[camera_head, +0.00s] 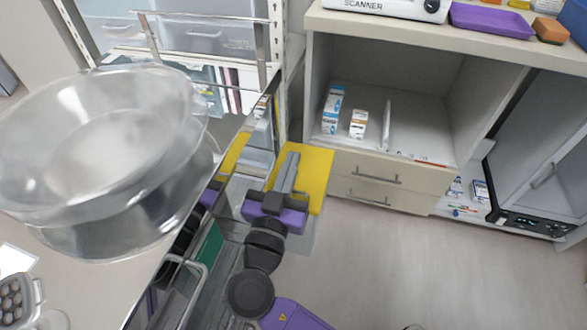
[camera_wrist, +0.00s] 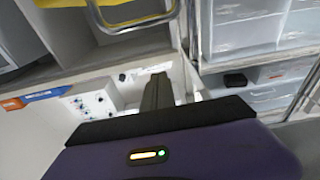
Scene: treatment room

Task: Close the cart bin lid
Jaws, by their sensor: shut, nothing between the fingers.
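A yellow panel, which looks like the cart bin lid (camera_head: 318,165), shows beside the cart in the head view. A pale translucent part, perhaps the bin body (camera_head: 303,237), shows below it. My gripper (camera_head: 292,158) is shut and empty, and lies across the yellow panel in the picture, hiding its middle. I cannot tell whether they touch, or how far the lid stands open. In the wrist view my shut fingers (camera_wrist: 158,88) point away from the camera, and a yellow-edged part (camera_wrist: 140,24) shows at the top left, apart from the fingertips.
The cart's metal rail (camera_head: 255,125) runs close left of my gripper. A large clear bowl (camera_head: 100,140) fills the left. An open cabinet (camera_head: 400,100) with small boxes stands behind, above drawers (camera_head: 365,178). The floor (camera_head: 430,265) at right is clear.

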